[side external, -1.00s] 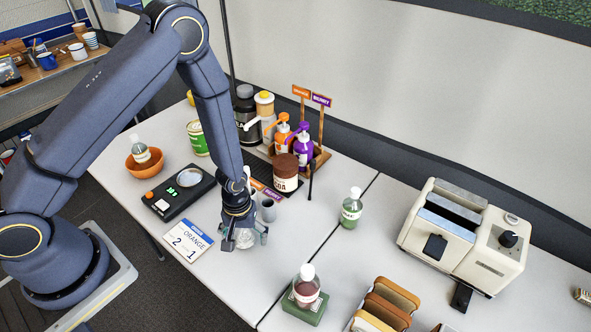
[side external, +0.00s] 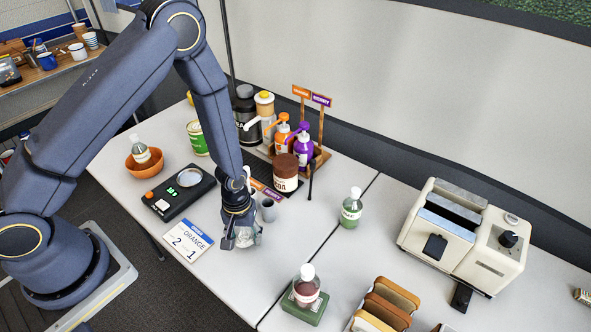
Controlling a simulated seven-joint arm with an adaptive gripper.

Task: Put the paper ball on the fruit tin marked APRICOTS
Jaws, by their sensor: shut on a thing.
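My gripper (side external: 242,240) points down low over the table, just right of the orange card. It is shut on the paper ball (side external: 243,238), a crumpled pale lump mostly hidden between the fingers. A green tin (side external: 197,138) with a pale label stands upright at the back left, behind the scale and left of my forearm. Its label is too small to read, so I cannot tell whether it says APRICOTS. No other fruit tin is plain in view.
A black scale (side external: 170,192) and an orange bowl (side external: 144,164) holding a bottle lie left. A brown cocoa jar (side external: 286,172), grey cup (side external: 268,210) and pump bottles (side external: 303,148) stand close behind my gripper. A green bottle (side external: 351,207) stands right.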

